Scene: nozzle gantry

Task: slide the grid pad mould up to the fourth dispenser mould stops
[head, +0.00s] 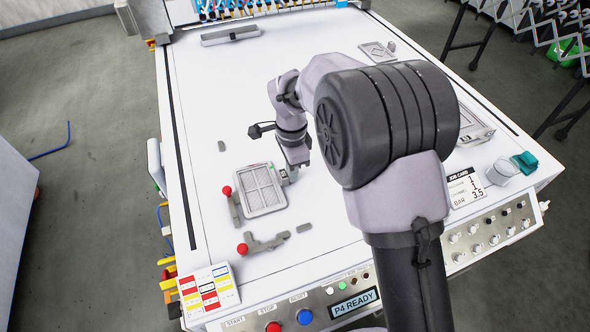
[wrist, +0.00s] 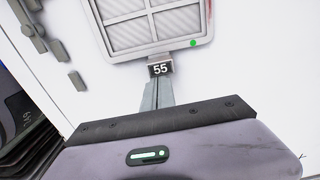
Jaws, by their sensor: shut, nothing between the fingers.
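The grid pad mould (head: 261,189), a light grey frame with a gridded panel, lies flat on the white table at front left. It also shows, cut off, at the top of the wrist view (wrist: 150,28), with a green dot at one corner. A tag marked 55 (wrist: 160,69) is at its near edge. My gripper (head: 290,174) is shut and empty at the mould's right side; in the wrist view its fingertips (wrist: 158,82) are at the tag, contact unclear. Grey stops with red knobs stand beside the mould: one at its left (head: 235,209), one in front (head: 262,244), with a gap to the latter.
Small grey blocks (head: 221,146) (head: 304,228) lie near the mould. A grey bar (head: 230,35) is at the back, below the nozzle row. Other flat pieces (head: 378,52) (head: 474,126), a job card (head: 465,187) and a clear cup (head: 502,171) are to the right. The left-middle table is mostly clear.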

